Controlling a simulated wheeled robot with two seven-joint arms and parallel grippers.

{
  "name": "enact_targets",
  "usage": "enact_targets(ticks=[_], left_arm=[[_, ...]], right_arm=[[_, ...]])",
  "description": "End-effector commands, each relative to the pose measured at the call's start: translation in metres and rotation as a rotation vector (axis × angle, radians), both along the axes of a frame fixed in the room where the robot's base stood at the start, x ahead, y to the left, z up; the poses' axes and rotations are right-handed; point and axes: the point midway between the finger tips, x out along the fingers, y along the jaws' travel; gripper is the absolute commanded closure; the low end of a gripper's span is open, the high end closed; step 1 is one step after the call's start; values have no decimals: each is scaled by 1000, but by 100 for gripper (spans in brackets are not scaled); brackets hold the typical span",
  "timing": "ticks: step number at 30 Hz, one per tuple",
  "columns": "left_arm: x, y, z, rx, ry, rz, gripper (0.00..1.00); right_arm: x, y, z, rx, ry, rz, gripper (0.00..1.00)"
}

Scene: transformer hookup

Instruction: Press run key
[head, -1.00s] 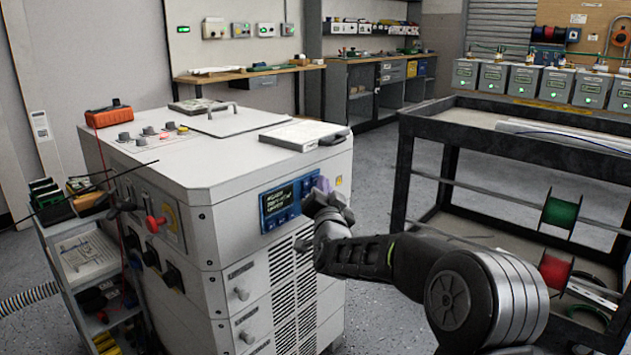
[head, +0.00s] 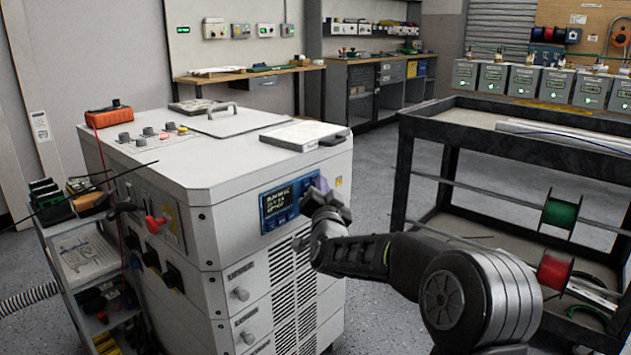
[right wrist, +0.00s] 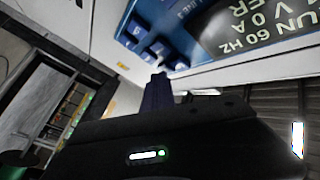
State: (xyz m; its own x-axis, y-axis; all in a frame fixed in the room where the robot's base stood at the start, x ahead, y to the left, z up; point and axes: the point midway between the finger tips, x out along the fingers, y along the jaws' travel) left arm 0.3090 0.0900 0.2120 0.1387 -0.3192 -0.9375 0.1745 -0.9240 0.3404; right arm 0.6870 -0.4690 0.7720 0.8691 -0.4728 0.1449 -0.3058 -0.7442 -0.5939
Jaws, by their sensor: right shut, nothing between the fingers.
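The white cabinet (head: 240,175) carries a blue control panel (head: 285,203) with a dark display on its front face. In the right wrist view, the display (right wrist: 245,25) shows text including "UN 60 HZ", upside down. Blue keys (right wrist: 155,45) sit beside the display; which one is the run key I cannot read. My right gripper (head: 322,188) is shut and empty in front of the panel's right side. Its fingertips (right wrist: 160,78) are at or very close to a key; contact cannot be told. My left gripper is not in view.
A black cart (head: 480,145) with green and red wire spools stands to the right. A grey tool trolley (head: 80,245) stands at the left. An orange meter (head: 108,117) and a flat white case (head: 303,135) lie on the cabinet top. Open floor lies between cabinet and cart.

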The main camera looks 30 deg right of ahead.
Motion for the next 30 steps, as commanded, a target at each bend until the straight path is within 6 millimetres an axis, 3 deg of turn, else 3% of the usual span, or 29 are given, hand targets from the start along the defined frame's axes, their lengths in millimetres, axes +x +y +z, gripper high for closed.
enact_targets(ticks=[30], left_arm=[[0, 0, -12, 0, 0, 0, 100]], right_arm=[[-17, -4, -1, 0, 1, 1, 100]])
